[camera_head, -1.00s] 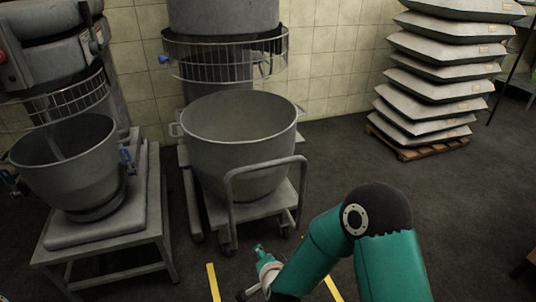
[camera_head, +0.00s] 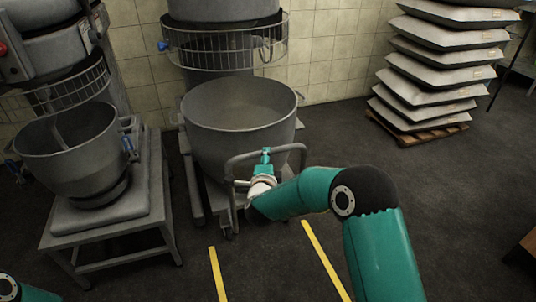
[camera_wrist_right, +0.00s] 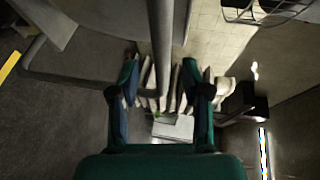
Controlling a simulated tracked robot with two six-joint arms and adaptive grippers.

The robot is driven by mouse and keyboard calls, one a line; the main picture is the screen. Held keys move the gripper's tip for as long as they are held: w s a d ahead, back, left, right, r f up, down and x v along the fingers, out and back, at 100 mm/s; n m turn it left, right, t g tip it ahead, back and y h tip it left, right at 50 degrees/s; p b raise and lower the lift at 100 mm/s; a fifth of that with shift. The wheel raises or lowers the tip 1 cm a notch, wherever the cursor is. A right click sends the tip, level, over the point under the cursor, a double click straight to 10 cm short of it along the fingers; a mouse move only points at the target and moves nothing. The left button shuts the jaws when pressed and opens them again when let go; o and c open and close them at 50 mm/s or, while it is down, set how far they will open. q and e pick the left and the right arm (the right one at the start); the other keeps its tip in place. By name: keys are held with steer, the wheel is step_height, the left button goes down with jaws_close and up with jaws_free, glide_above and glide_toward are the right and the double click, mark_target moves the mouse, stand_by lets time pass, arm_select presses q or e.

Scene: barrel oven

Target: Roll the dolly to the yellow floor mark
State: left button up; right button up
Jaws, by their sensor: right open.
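The dolly carries a large grey mixing bowl (camera_head: 238,125) in front of a mixer. Its tubular handle (camera_head: 292,147) faces me, and my right arm partly hides the dolly's lower frame. The yellow floor mark shows as two stripes, left (camera_head: 217,275) and right (camera_head: 325,260), on the floor on my side of the dolly. My right gripper (camera_head: 266,157) is at the handle's top bar. In the right wrist view the gripper (camera_wrist_right: 160,78) is open, with a grey bar (camera_wrist_right: 160,40) running between its fingers; contact cannot be told. My left gripper is out of view.
A second mixer with a bowl (camera_head: 70,150) on a metal stand (camera_head: 110,240) is at the left. Stacked sacks (camera_head: 440,75) on a wooden pallet (camera_head: 425,136) stand at the back right. The floor around the yellow stripes is clear.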

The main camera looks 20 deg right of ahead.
steer(key=shift+x, duration=2.65)
jaws_close()
steer(key=shift+a+f, duration=0.1)
